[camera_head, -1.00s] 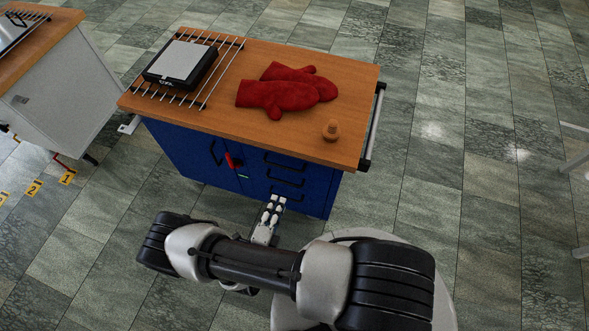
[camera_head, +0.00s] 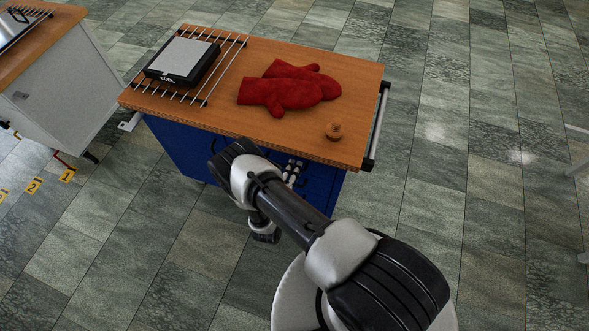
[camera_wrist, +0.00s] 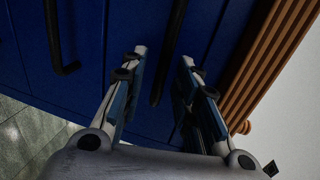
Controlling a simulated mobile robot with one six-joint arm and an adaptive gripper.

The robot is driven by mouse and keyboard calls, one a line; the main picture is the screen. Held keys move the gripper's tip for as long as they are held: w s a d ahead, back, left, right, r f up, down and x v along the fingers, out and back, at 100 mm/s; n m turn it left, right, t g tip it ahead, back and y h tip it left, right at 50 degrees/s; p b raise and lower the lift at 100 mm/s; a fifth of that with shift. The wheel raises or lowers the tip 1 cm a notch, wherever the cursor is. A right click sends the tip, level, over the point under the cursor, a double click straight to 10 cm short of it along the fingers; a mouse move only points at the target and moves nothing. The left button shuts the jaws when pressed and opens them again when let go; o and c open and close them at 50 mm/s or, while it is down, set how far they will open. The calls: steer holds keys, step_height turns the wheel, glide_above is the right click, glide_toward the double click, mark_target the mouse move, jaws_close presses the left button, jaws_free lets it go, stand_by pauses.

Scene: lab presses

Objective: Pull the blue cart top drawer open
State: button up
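The blue cart (camera_head: 180,147) stands ahead of me with a wooden top. In the head view my arm covers most of its drawer fronts, and the top drawer's handle is hidden. My gripper (camera_head: 292,173) is at the cart's front, just below the top's edge. In the wrist view my gripper (camera_wrist: 165,58) is open, and a dark bar handle (camera_wrist: 170,40) shows between its two fingers. This handle is the one nearest the wooden edge, on the top drawer, which looks closed. I cannot tell whether the fingers touch it. Another handle (camera_wrist: 55,40) shows to the left.
A push bar (camera_head: 377,125) runs along the right side. A white cabinet (camera_head: 65,95) stands left. The floor in front is clear.

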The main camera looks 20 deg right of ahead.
steer(key=shift+w+d+f, duration=0.1)
steer(key=shift+w+d, duration=0.25)
steer(key=shift+w, duration=0.15)
steer(key=shift+c, duration=0.5)
jaws_close()
